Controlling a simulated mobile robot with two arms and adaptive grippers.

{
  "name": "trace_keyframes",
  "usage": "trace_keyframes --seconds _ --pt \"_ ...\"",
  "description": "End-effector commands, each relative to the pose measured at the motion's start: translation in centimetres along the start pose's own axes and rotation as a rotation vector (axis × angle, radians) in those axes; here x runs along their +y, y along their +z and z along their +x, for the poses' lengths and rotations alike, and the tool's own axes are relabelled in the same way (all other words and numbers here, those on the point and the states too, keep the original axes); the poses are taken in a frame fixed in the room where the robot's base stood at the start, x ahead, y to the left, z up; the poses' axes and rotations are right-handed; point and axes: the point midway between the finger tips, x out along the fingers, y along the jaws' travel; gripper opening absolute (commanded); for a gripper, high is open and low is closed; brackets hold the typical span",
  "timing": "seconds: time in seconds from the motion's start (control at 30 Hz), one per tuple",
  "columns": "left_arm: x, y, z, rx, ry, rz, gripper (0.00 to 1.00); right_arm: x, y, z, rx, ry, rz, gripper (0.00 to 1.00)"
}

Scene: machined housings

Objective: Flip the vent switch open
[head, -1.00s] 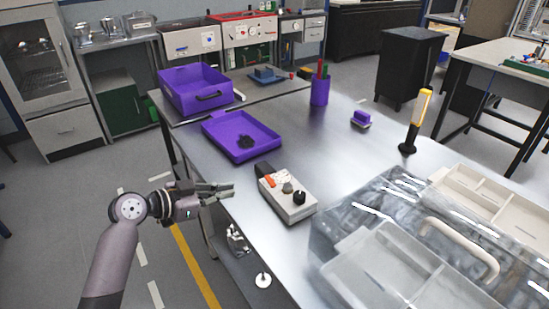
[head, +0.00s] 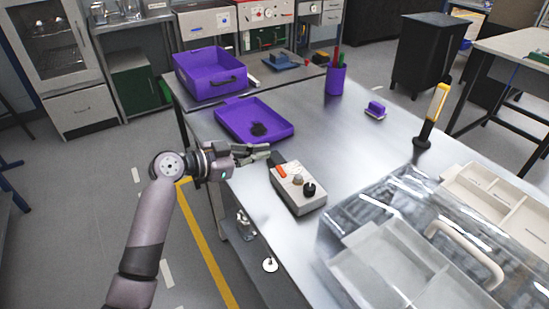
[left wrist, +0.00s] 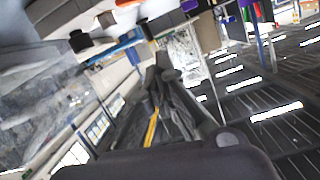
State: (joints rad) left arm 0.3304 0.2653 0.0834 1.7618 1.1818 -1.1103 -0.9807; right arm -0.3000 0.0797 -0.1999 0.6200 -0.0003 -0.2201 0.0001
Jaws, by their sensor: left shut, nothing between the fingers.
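A pale grey control box (head: 300,199) lies on the metal table. Its top has an orange switch (head: 281,172), a grey knob (head: 297,180) and a black knob (head: 309,188), with a dark part at its far-left end. No label is readable, so I cannot tell the switch's position. My left gripper (head: 264,152) is shut and empty, its fingertips close to the box's far-left end; contact is unclear. The left wrist view shows the dark fingers (left wrist: 163,75) and, at upper left, the black knob (left wrist: 78,41). My right gripper is not in view.
A purple tray (head: 284,132) with a dark piece lies behind the gripper, and a purple bin (head: 190,79) stands farther back. A large clear-lidded case (head: 343,251) fills the table's near right.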

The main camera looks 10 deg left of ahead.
Motion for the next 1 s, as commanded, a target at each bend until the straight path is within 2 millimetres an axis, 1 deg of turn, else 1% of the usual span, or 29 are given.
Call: trace_keyframes --seconds 0.03,0.1,0.23,0.3,0.4,0.5,0.63,0.9,1.0 --pt "0.0 -0.4 1.2 0.003 0.003 -0.005 0.00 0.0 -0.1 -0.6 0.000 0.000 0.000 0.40" --pt "0.0 -0.4 2.7 0.003 0.003 -0.004 0.00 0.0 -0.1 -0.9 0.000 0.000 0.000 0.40" --pt "0.1 -0.3 5.3 0.001 0.003 -0.003 0.00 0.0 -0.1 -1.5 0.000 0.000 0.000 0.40" --pt "0.0 1.4 5.3 -0.002 0.001 -0.007 0.00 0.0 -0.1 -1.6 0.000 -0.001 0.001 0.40" --pt "0.0 2.6 5.6 -0.002 0.000 -0.004 0.00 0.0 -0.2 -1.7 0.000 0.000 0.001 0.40" --pt "0.0 3.4 5.8 -0.001 0.000 -0.003 0.00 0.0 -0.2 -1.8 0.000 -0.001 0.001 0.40" --pt "0.0 3.9 5.9 0.000 0.000 -0.001 0.00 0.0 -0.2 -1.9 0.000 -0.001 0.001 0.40" --pt "0.0 3.9 5.9 -0.001 0.000 0.000 0.00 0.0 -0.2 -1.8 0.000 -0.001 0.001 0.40" --pt "0.0 4.2 6.0 -0.001 0.003 -0.012 0.00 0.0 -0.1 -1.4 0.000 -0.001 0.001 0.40"
